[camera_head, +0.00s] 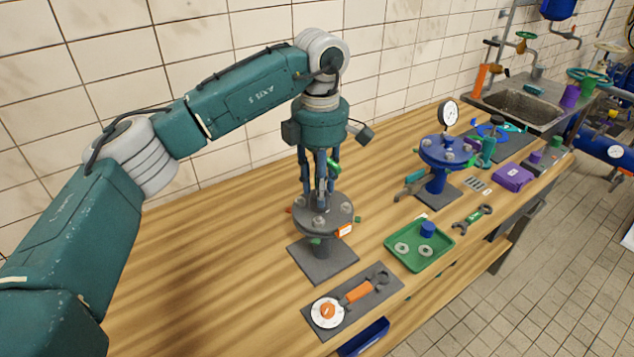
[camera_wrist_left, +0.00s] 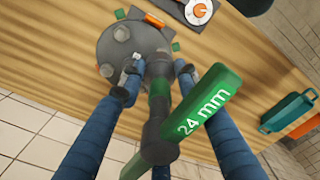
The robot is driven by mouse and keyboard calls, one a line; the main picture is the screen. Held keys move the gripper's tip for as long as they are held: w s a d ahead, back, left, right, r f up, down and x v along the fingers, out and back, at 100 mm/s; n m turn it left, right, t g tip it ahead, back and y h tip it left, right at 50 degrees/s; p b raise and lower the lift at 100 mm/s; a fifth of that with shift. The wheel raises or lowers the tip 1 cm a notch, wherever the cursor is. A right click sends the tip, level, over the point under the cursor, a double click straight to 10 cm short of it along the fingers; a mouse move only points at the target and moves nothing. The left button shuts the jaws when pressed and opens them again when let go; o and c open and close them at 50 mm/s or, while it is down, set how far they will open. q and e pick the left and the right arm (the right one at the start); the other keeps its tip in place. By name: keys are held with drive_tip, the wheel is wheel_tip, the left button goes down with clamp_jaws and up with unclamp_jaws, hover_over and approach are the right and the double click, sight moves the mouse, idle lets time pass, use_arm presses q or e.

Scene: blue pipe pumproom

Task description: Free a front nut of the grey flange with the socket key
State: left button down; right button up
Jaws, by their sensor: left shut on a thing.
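The grey flange (camera_head: 322,216) stands on a dark base plate on the wooden bench, with several nuts on its top. It fills the upper part of the left wrist view (camera_wrist_left: 112,62). My left gripper (camera_head: 321,193) points straight down over it and is shut on the socket key (camera_wrist_left: 160,110). The key's green 24 mm handle (camera_wrist_left: 207,103) faces the wrist camera; a bit of green shows between the fingers in the head view. The key's lower end is at the flange's rim; I cannot tell whether it sits on a nut. My right gripper is out of view.
In front lies a dark mat (camera_head: 365,305) with an orange-handled wrench and a white dial. The bench left is clear.

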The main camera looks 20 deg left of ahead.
sight(318, 217)
use_arm(q)
drive_tip(key=shift+f, duration=0.4)
drive_tip(key=shift+f+b, duration=0.2)
drive_tip(key=shift+b, duration=0.1)
drive_tip(key=shift+s+f+b, duration=0.15)
drive_tip(key=shift+f+b, duration=0.3)
drive_tip(key=shift+f, duration=0.55)
drive_tip(key=shift+r, duration=0.1)
drive_tip(key=shift+f, duration=0.25)
drive_tip(key=shift+f+b, duration=0.5)
drive_tip(key=shift+b, duration=0.1)
drive_tip(key=shift+f, duration=0.35)
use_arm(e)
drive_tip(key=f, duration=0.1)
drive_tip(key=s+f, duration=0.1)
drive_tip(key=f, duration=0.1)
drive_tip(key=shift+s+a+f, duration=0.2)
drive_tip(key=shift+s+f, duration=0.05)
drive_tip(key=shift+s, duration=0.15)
